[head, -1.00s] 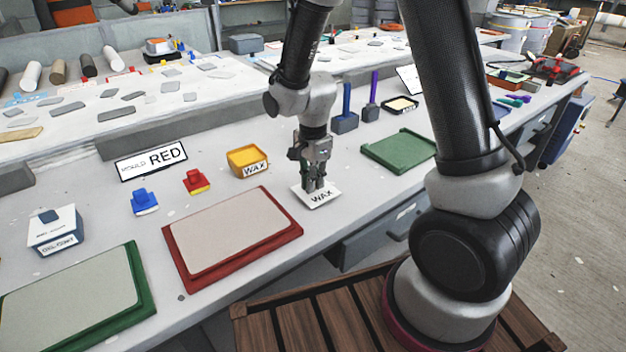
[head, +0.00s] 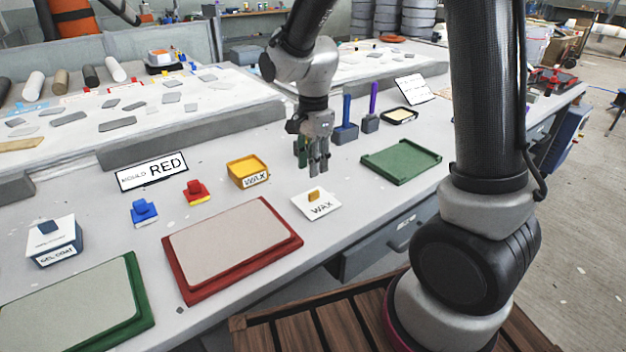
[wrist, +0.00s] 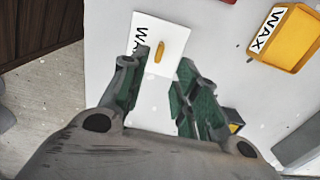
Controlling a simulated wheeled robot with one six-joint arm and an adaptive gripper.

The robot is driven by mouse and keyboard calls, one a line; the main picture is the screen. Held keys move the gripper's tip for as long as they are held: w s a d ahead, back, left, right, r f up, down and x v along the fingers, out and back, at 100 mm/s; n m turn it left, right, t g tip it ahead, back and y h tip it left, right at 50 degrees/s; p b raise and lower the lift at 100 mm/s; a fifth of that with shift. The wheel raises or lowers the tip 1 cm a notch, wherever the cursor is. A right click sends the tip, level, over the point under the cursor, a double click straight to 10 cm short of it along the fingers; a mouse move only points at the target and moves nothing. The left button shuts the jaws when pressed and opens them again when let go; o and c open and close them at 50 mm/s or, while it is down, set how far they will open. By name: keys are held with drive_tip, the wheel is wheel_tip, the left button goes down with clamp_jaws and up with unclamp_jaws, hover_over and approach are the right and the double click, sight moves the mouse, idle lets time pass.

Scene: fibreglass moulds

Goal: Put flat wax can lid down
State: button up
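The wax can lid (head: 318,205), a white square plate lettered WAX with a small yellow knob on top, lies flat on the bench, knob up. It also shows in the wrist view (wrist: 172,44). The yellow wax can (head: 247,170) stands open to its left; the wrist view shows it (wrist: 290,40) at the upper right. My gripper (head: 313,170) is above and behind the lid in the head view, apart from it. In the wrist view my gripper's two fingers (wrist: 158,92) are spread with nothing between them.
A red mould (head: 295,243) lies left of the lid, and a green tray (head: 400,163) lies to the right. Blue and purple upright-handled tools (head: 346,125) stand behind. A red block (head: 196,192) and a blue block (head: 144,212) sit left of the can. Bare bench surrounds the lid.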

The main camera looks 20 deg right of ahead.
drive_tip(key=s+d+r+n+t, duration=0.2)
drive_tip(key=s+d+r+n, duration=0.65)
drive_tip(key=r, duration=0.55)
drive_tip(key=s+d+r+n+t, duration=0.2)
drive_tip(key=s+d+n, duration=0.4)
drive_tip(key=s, duration=0.5)
drive_tip(key=shift+s+d+r, duration=0.15)
drive_tip(key=shift+d+r, duration=0.1)
drive_tip(key=shift+d, duration=0.2)
